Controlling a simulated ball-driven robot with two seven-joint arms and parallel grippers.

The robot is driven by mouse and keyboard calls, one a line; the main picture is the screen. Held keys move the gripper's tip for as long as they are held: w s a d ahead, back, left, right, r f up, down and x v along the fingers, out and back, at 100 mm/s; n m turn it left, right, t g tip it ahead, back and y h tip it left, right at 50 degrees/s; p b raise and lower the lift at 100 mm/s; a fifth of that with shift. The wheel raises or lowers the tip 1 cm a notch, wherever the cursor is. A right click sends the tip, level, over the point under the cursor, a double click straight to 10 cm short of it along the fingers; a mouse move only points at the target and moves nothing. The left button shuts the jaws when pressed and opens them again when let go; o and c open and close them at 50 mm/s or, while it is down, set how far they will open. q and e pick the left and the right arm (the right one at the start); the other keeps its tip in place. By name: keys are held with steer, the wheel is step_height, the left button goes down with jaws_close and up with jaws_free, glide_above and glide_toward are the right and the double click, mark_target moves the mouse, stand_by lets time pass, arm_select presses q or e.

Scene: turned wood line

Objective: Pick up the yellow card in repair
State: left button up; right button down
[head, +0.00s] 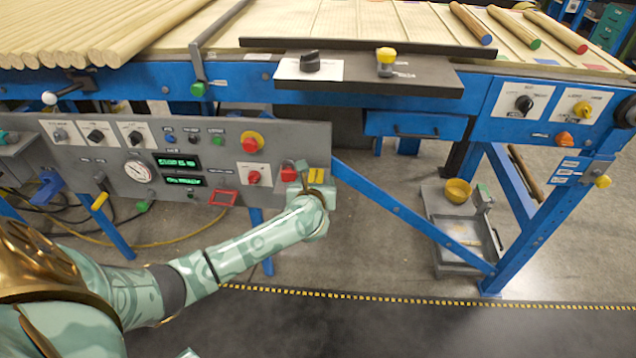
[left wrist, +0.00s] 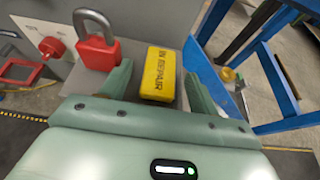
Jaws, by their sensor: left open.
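The yellow card (left wrist: 158,74), a thick yellow block with dark lettering, lies on a small grey ledge in the left wrist view. My left gripper (left wrist: 155,88) is open, with one finger on each side of the card; I cannot tell whether either finger touches it. In the head view the card (head: 316,175) shows as a small yellow patch just beyond my left gripper (head: 318,188).
A red padlock (left wrist: 97,45) with a grey shackle stands close left of the card. The grey control panel (head: 230,140) with knobs and displays is behind the ledge. A blue diagonal beam (head: 410,220) runs right of the gripper. Open floor lies in front.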

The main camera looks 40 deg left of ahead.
arm_select(q)
steer(key=shift+r, duration=0.1)
steer(key=c, duration=1.1)
steer(key=shift+o, duration=0.2)
